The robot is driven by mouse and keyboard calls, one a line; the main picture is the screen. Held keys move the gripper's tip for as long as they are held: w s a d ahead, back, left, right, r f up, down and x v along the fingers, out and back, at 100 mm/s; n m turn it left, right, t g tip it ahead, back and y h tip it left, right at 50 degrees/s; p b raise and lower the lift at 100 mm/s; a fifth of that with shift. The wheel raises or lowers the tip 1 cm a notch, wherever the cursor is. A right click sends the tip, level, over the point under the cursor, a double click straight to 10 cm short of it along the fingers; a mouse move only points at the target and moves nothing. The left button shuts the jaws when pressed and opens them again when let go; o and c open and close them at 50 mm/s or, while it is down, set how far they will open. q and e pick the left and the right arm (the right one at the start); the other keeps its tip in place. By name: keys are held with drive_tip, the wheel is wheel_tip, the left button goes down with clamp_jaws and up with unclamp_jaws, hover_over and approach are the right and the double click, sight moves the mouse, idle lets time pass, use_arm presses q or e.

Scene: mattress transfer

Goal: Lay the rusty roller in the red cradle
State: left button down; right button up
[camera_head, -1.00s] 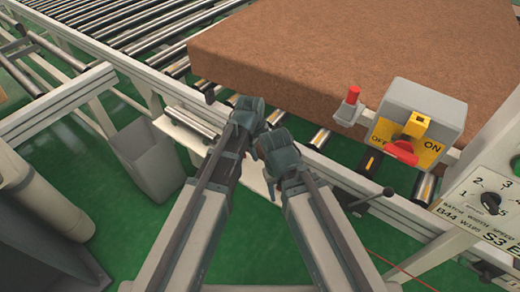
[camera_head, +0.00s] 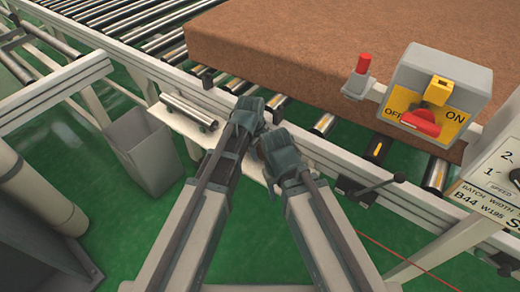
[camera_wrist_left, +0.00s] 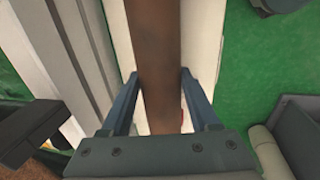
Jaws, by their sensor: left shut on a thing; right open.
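The rusty roller (camera_wrist_left: 155,60) is a brown bar running up the middle of the left wrist view. My left gripper (camera_wrist_left: 158,85) has a finger on each side of it and is shut on it. In the head view my left gripper (camera_head: 250,108) is by the white rail, and the roller is mostly hidden by the grippers. My right gripper (camera_head: 275,145) is open, just below and right of the left one; its fingertips are hard to see. A small red patch shows beside the roller in the wrist view; I cannot tell if it is the red cradle.
A silver roller (camera_head: 188,111) lies on a white shelf (camera_head: 172,121) left of my grippers. A grey bin (camera_head: 140,150) stands below. A control box (camera_head: 440,75) with a red knob and a black lever (camera_head: 380,187) are on the right. A brown mattress (camera_head: 300,50) lies behind.

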use_arm(q)
drive_tip(key=shift+c, duration=0.2)
unclamp_jaws()
drive_tip(key=shift+r, duration=0.1)
wheel_tip(320, 180, up, 13)
drive_tip(key=s+a+p, duration=0.1)
drive_tip(key=s+p, duration=0.1)
drive_tip(key=p, duration=1.1)
drive_tip(key=shift+a+r+p, duration=0.15)
drive_tip(key=shift+a+p, duration=0.15)
drive_tip(key=shift+p, duration=0.05)
drive_tip(key=shift+s, duration=0.1)
